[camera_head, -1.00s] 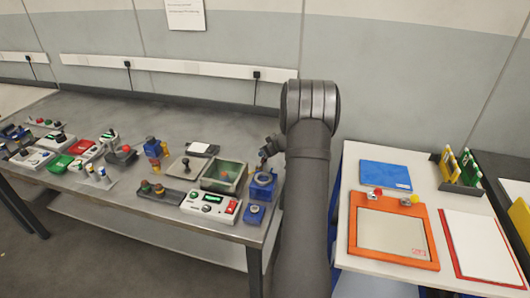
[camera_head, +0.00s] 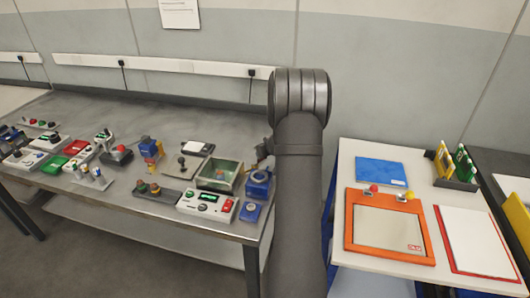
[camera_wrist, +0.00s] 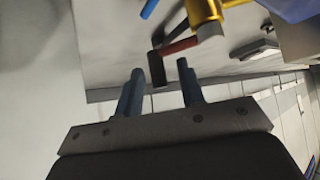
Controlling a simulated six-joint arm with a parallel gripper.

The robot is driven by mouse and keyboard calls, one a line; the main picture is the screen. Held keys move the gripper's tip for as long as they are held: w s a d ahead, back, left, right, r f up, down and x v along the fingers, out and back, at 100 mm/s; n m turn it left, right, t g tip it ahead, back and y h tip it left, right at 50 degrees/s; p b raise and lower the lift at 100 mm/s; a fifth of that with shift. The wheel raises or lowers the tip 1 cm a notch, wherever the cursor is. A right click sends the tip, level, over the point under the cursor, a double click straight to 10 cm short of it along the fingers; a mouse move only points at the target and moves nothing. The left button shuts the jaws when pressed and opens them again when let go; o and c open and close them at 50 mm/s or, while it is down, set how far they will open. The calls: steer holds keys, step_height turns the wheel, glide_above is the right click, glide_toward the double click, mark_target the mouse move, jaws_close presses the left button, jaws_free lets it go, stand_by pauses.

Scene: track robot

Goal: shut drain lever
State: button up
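In the wrist view, a red bar with a black end piece (camera_wrist: 157,68) sits beside a brass-yellow fitting (camera_wrist: 236,3) with a pale cap. This may be the drain lever, but I cannot be sure. My gripper (camera_wrist: 160,67) is open, its two blue-grey fingers apart. The black end shows in line with the gap between the fingertips, seemingly just beyond them; I cannot tell whether they touch. In the head view, my arm hides most of the gripper, and I cannot pick out the lever there.
Blue units (camera_head: 258,184) stand at the bench's right end, beside a grey tray (camera_head: 218,175) and a white panel (camera_head: 207,204). Several other devices crowd the bench to the left. A white table to the right holds an orange frame (camera_head: 351,220) and a blue folder (camera_head: 381,171).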

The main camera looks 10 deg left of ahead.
steer(key=v, duration=1.7)
steer(key=shift+s, duration=0.2)
steer(key=shift+r, duration=0.1)
steer(key=w+a+r+n+g+h, duration=0.2)
steer(key=a+n+h, duration=0.3)
steer(key=n, duration=0.6)
steer(key=w+a+r+n+g+h, duration=0.1)
steer(key=w+a+r+n+h, duration=0.15)
steer(key=a+n, duration=0.6)
steer(key=w+d+f, duration=0.1)
steer(key=d+f, duration=0.1)
steer(key=f, duration=0.3)
steer(key=w+d+f+n, duration=0.1)
steer(key=w+f, duration=0.1)
steer(key=f, duration=0.4)
steer(key=w+d+f+n, duration=0.1)
steer(key=w+d+f, duration=0.1)
steer(key=f, duration=0.3)
steer(key=shift+d+f+h, duration=0.3)
steer(key=shift+d+h, duration=0.05)
steer(key=shift+c, duration=0.5)
jaws_close()
